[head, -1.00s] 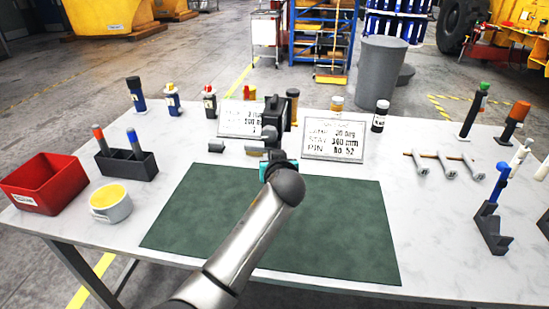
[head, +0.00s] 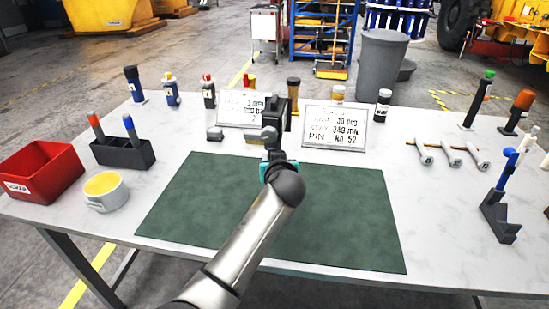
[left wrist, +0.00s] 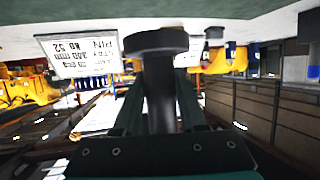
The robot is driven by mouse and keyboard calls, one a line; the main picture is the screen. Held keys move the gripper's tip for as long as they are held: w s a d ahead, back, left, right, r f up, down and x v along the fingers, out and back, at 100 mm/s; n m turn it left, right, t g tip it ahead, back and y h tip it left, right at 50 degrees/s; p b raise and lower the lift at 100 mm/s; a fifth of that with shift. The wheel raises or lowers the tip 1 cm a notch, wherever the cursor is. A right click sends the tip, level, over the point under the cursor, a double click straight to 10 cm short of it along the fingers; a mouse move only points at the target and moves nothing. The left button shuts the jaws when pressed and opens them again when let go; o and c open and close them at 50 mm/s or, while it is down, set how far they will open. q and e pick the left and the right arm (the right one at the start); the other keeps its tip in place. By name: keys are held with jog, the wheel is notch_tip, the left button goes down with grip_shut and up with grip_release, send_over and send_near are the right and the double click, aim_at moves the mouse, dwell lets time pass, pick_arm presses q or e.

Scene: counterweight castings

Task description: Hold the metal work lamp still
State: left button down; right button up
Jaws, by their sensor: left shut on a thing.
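My left gripper (head: 277,148) reaches over the far edge of the green mat, with the arm coming up from the bottom of the head view. In the left wrist view the gripper (left wrist: 157,92) is shut on a dark stem with a wide round end (left wrist: 160,41), which I take to be the metal work lamp. In the head view a dark upright part of the lamp (head: 280,112) rises beyond the gripper, between two placards. The arm and gripper hide its lower part, and I cannot tell whether it touches the table. My right gripper is not in view.
The green mat (head: 335,225) is bare around my arm. Behind it stand a left placard (head: 236,108), a right placard (head: 334,127) and several bottles.

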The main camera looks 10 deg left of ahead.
pick_arm(q)
jog(key=shift+f+b, duration=1.65)
jog(key=shift+f, duration=0.3)
jog(key=shift+f+b, duration=0.7)
jog(key=shift+f, duration=0.05)
jog(key=shift+f+b, duration=0.4)
jog(key=shift+f, duration=0.2)
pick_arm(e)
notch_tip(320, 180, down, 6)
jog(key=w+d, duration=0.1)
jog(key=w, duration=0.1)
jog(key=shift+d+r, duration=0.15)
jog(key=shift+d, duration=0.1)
pick_arm(q)
jog(key=shift+f+b, duration=0.75)
jog(key=shift+f, duration=0.05)
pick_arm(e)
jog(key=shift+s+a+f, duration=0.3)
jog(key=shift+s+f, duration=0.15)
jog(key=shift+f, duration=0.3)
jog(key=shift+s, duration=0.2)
